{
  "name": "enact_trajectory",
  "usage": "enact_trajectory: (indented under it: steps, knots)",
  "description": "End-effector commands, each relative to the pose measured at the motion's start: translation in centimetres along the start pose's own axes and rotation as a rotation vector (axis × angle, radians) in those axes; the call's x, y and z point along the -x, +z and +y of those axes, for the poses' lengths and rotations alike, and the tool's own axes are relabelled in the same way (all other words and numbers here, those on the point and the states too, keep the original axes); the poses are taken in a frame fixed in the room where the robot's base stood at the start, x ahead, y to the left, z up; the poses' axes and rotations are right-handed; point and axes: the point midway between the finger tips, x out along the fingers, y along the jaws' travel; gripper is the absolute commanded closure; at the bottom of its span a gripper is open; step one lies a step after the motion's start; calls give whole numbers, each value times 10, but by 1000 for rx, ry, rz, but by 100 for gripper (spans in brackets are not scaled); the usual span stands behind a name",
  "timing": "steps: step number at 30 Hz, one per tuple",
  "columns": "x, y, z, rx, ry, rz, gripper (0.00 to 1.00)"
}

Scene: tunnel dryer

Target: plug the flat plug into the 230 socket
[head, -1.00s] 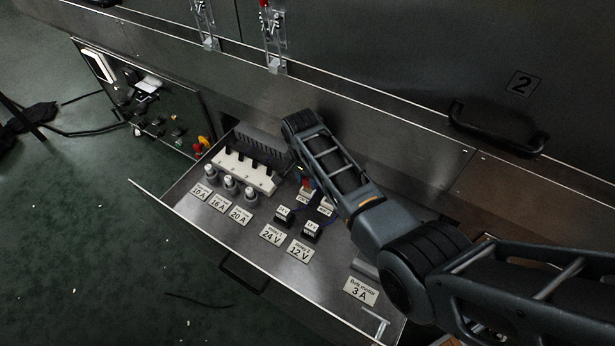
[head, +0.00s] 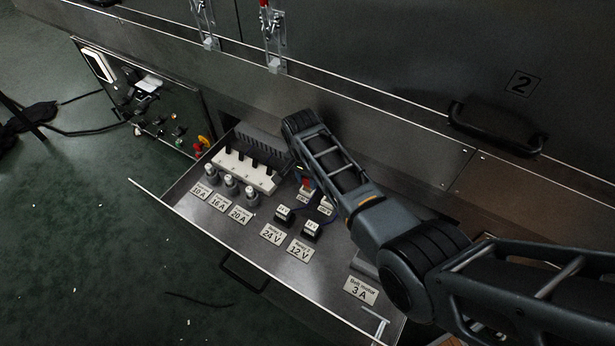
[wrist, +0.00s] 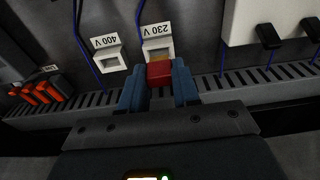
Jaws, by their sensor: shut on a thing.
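In the wrist view my gripper (wrist: 159,92) is shut on a small red flat plug (wrist: 159,72), with a blue fingertip on each side of it. The plug is right in front of the white 230 socket (wrist: 157,46), labelled 230 V. Its front edge overlaps the lower part of the socket opening. I cannot tell how deep it sits. The white 400 V socket (wrist: 111,58) is beside it on the left, and looks empty. In the head view my gripper (head: 303,178) is over the drawer's back part, and the plug is mostly hidden.
A slotted grey duct (wrist: 215,88) runs below the sockets. Thin blue wires run by them. A white block with black switches (head: 244,170) and relays (head: 284,212) stand in the open drawer (head: 215,250). Orange connectors (wrist: 40,92) sit at the wrist view's left.

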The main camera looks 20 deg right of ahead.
Motion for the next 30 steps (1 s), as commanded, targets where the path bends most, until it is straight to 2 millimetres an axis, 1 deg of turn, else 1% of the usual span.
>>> enact_trajectory:
  steps: [30]
  knots:
    - [-24, 3, 0, 0, 1, 0, 100]
